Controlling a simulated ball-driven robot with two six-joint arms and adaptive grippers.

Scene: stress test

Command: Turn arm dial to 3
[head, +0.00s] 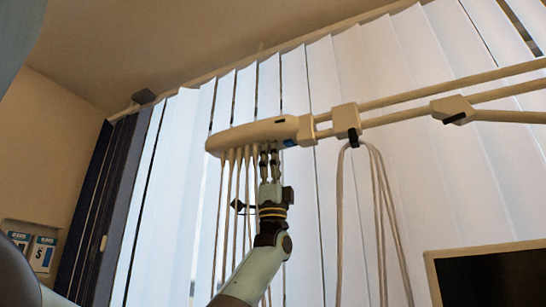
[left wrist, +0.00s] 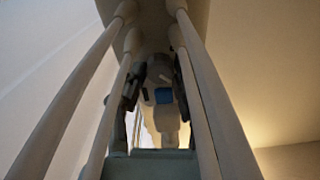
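A pale, rounded instrument head (head: 235,136) hangs at the end of a jointed arm in the head view. A small blue patch (head: 290,142) shows on its underside near the joint. In the left wrist view a blue patch (left wrist: 164,96) sits on a pale part between my fingers. No dial number is readable. My left gripper (head: 268,148) points up just under the head, among its hanging hoses. Its two dark fingers are apart, with no object clearly clamped between them. I cannot tell whether they touch the head. My right gripper is not in view.
Pale hoses (head: 238,185) hang close to the left gripper and pass on both sides of it. Looped cables (head: 375,185) hang further right from the support arm (head: 430,95). A dark screen (head: 490,280) stands at lower right. Vertical blinds (head: 440,190) fill the background.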

